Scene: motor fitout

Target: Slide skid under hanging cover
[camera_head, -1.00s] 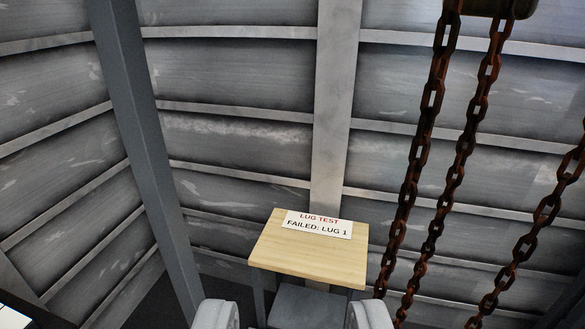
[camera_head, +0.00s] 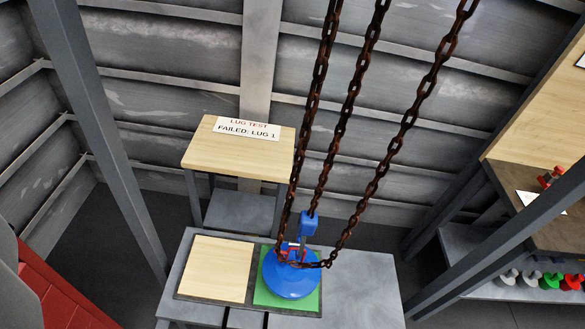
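A blue round cover (camera_head: 290,278) with a red fitting (camera_head: 291,253) on top is at the lower middle, over a green square (camera_head: 309,290) on a grey table (camera_head: 360,270). A blue hook block (camera_head: 309,223) is just above it. I cannot tell if the cover touches the green square or hangs clear. A pale wooden panel (camera_head: 217,268) lies on the table left of the green square. I cannot tell which piece is the skid. My gripper is not in view.
Rusty chains (camera_head: 352,110) hang down in front of the cover. A wooden stand (camera_head: 240,158) behind carries a sign (camera_head: 247,128) reading "LUG TEST FAILED: LUG 1". A workbench (camera_head: 545,215) is at right, with several coloured knobs (camera_head: 550,281) below. A red object (camera_head: 60,290) is at lower left.

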